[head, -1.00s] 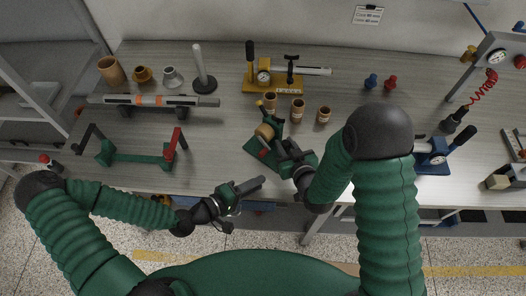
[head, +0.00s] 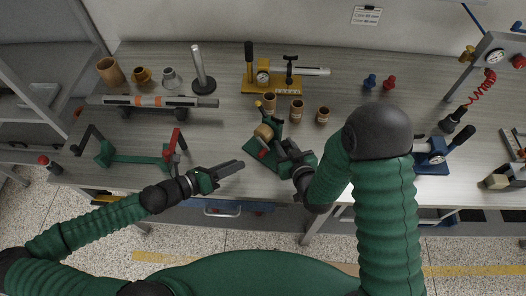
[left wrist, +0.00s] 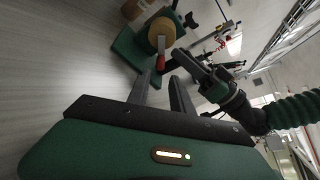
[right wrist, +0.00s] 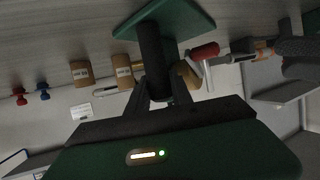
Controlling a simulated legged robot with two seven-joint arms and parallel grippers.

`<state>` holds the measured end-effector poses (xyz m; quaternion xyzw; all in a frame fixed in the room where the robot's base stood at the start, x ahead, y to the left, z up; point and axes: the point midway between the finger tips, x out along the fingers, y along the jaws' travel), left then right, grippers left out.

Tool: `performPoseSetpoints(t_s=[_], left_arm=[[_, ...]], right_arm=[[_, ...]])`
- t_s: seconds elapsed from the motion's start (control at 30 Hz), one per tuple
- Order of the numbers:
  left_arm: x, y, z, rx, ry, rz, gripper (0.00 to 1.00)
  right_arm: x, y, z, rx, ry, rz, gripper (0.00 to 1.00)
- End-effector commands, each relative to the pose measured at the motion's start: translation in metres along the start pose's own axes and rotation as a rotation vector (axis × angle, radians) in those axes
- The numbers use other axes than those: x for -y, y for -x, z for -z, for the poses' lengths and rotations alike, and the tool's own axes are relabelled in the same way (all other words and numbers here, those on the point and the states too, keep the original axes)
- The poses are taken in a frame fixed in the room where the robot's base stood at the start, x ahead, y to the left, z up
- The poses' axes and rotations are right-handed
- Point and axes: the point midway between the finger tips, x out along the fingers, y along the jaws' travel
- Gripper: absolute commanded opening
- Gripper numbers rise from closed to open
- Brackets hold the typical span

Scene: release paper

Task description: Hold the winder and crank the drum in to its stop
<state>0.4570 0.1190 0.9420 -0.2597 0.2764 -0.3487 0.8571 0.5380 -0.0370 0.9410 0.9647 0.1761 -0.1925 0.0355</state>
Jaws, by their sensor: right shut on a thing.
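The winder stands near the front edge of the table, with a green base (head: 254,154), a wooden drum (head: 264,132) and a red crank handle (head: 263,155). My right gripper (head: 287,150) is shut on the winder's dark post (right wrist: 152,50), which the right wrist view shows between its fingers. The red handle (right wrist: 205,52) and part of the drum (right wrist: 188,75) show beside it there. My left gripper (head: 236,166) is open and empty, to the left of the winder and apart from it. In the left wrist view the red handle (left wrist: 161,52) lies just beyond the spread fingertips (left wrist: 160,82).
A green stand (head: 130,157) with black and red uprights is to the left. Several brown cups (head: 297,112) stand behind the winder, with a yellow fixture (head: 262,85) further back. A blue device (head: 430,155) is at the right.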

Motion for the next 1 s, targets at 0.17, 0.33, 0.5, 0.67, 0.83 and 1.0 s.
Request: performPoseSetpoints(t_s=[0.17, 0.33, 0.5, 0.67, 0.83, 1.0], left_arm=[[0.001, -0.016, -0.002, 0.006, 0.018, 0.006, 0.27], [0.002, -0.055, -0.001, 0.006, 0.020, 0.008, 0.27], [0.001, -0.095, -0.001, 0.003, 0.019, 0.005, 0.27], [0.000, -0.115, -0.001, 0.003, 0.016, 0.003, 0.27], [-0.001, -0.119, -0.001, 0.002, 0.015, 0.001, 0.27], [-0.001, -0.119, -0.001, 0.002, 0.014, 0.001, 0.23]], right_arm=[[0.000, 0.000, 0.000, -0.001, 0.000, 0.001, 0.00], [0.000, 0.000, 0.000, -0.001, 0.000, 0.001, 0.00], [0.000, 0.000, 0.000, -0.001, 0.001, 0.001, 0.00], [0.000, 0.000, 0.000, -0.001, 0.001, 0.000, 0.00], [0.000, 0.000, 0.000, -0.001, 0.001, 0.000, 0.00], [0.000, 0.000, 0.000, -0.001, 0.000, 0.000, 0.00]])
